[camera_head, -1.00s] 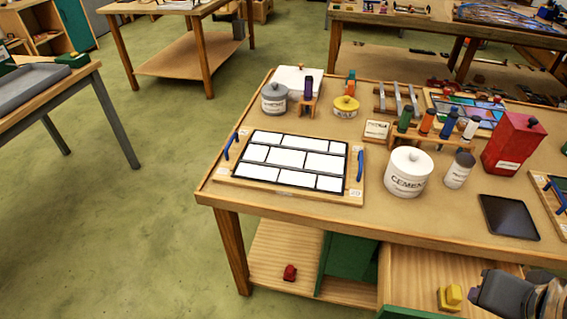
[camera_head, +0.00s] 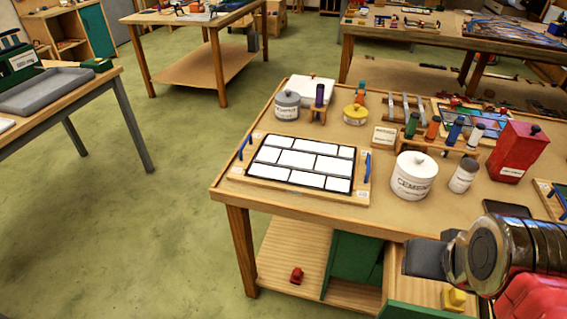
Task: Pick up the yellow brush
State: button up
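A small yellow thing (camera_head: 455,299) lies low on the shelf under the near workbench, at the bottom right. It looks blocky, and I cannot tell for certain that it is the yellow brush. No other brush shape is clear in view. My gripper (camera_head: 412,258) reaches in from the right, in front of the bench's near edge. In the picture it is above and left of the yellow thing. Its dark end is seen from the side, so I cannot tell whether it is open or shut. I see nothing held in it.
The workbench (camera_head: 300,203) carries a white-paned panel (camera_head: 305,160), a white cement jar (camera_head: 413,178), a red canister (camera_head: 516,155), a yellow-lidded pot (camera_head: 355,115) and a rack of bottles. A small red thing (camera_head: 297,276) lies on the lower shelf. Green floor at left is clear.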

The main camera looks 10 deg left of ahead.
aim_at(452, 300)
jog(key=k, duration=1.05)
jog(key=z, duration=0.55)
jog(key=i, duration=1)
